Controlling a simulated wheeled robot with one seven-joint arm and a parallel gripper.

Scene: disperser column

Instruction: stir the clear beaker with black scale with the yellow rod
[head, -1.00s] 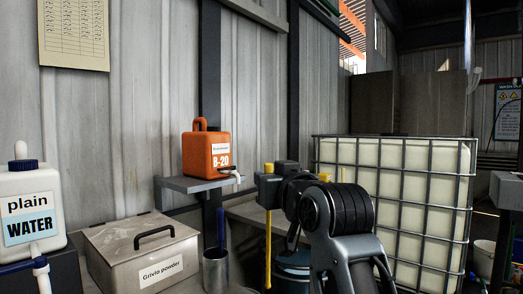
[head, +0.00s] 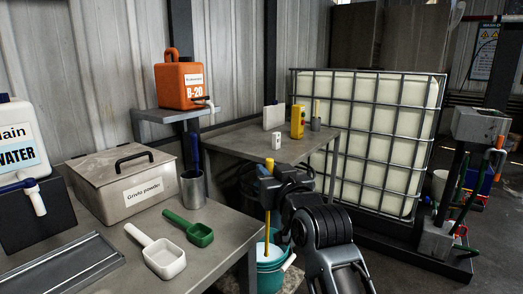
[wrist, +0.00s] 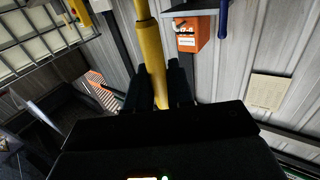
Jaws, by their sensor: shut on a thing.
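My gripper (head: 266,180) is shut on the yellow rod (head: 267,226), which hangs upright below it. In the wrist view the rod (wrist: 152,50) runs between the two dark fingers (wrist: 160,88). In the head view the rod's lower part shows in front of the teal bucket (head: 270,281) on the floor side of the near bench. I cannot pick out a clear beaker with a black scale in either view. A small white container (head: 276,141) stands on the far table, too small to read.
The near bench (head: 100,240) holds a lidded Grivlo powder box (head: 125,189), a metal cup (head: 193,189) with a blue handle, a green scoop (head: 188,229) and a white scoop (head: 163,260). The far table (head: 235,138) carries a yellow device (head: 297,121). A caged tank (head: 370,130) stands behind.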

